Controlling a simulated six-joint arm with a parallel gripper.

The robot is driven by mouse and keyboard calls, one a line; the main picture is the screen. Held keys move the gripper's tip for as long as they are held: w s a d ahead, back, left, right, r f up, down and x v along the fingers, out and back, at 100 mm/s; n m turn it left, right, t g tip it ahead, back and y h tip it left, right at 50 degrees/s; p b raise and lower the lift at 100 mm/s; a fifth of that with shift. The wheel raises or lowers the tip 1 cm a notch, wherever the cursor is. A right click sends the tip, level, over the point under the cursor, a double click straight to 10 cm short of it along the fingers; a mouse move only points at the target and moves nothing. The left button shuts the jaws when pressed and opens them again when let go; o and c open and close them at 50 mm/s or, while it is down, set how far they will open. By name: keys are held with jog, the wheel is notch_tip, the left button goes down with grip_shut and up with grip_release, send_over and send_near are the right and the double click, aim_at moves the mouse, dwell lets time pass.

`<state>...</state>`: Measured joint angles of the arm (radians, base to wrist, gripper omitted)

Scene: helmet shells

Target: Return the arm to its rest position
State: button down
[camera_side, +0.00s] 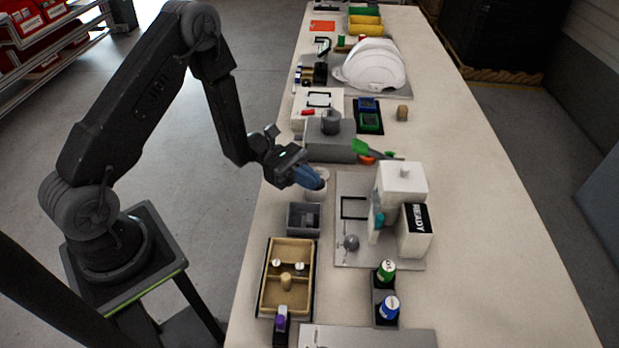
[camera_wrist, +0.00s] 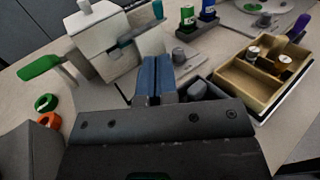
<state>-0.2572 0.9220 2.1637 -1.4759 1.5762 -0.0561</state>
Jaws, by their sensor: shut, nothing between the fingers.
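My gripper (camera_side: 318,183) is at the left edge of the long table in the side view, its blue fingers together and nothing held between them. In the wrist view the blue fingers of my gripper (camera_wrist: 153,80) are side by side and touching.
A grey bin (camera_side: 303,219) and a tan divided tray (camera_side: 266,293) stand close by. A white machine (camera_side: 400,185) with a READY sign is to the right. A grey block (camera_side: 329,149) stands behind my gripper, and a white helmet shell (camera_side: 374,66) lies farther back. The table's right side is clear.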

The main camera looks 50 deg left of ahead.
jog(key=s+d+r+m+g+y, duration=0.4)
jog(key=s+r+m+g+y, duration=0.3)
jog(key=r+m, duration=0.45)
jog(key=s+a+r+m+t+y, duration=0.7)
jog(key=s+r+m+t+y, duration=0.1)
jog(key=s+r+t+y, duration=0.1)
jog(key=shift+s+r+t+y, duration=0.4)
jog(key=shift+s+r+y, duration=0.15)
jog(key=shift+s+y, duration=0.4)
jog(key=shift+a, duration=0.1)
